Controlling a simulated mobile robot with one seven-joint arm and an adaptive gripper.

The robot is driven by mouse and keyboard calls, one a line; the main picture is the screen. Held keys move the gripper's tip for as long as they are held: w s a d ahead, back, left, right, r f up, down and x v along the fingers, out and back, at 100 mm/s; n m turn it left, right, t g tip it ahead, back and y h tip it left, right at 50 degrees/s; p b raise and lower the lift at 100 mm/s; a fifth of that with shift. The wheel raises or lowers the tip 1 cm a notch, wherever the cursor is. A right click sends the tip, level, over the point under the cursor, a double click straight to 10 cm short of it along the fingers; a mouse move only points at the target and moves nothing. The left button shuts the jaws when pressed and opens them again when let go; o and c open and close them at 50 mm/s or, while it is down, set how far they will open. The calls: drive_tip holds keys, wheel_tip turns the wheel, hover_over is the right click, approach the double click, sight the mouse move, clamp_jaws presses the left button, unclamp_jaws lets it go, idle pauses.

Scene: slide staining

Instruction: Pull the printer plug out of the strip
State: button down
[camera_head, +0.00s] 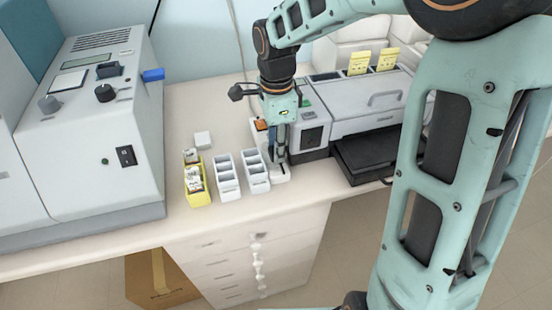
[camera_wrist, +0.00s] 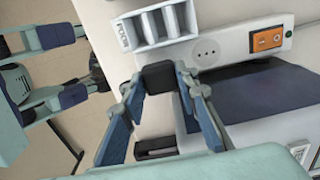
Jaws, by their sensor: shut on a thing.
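The white power strip (camera_head: 283,174) lies on the counter left of the printer (camera_head: 352,105), partly hidden by my arm in the head view. In the wrist view the strip (camera_wrist: 230,46) shows an orange switch (camera_wrist: 267,39) and one bare socket (camera_wrist: 207,53). A black plug (camera_wrist: 158,74) is at the strip's left end in that view. My gripper (camera_wrist: 161,84) points down with its blue-padded fingers shut on the plug's sides. It also shows in the head view (camera_head: 281,153). Whether the plug's pins are in the socket is hidden.
White compartment trays (camera_head: 227,184) and a yellow bin (camera_head: 196,190) stand just left of the strip. A black tray (camera_head: 372,153) juts from the printer on the right. A large grey machine (camera_head: 80,120) fills the left. The counter behind the trays is mostly clear.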

drive_tip(key=shift+r+p, duration=0.85)
drive_tip(key=shift+r, duration=0.6)
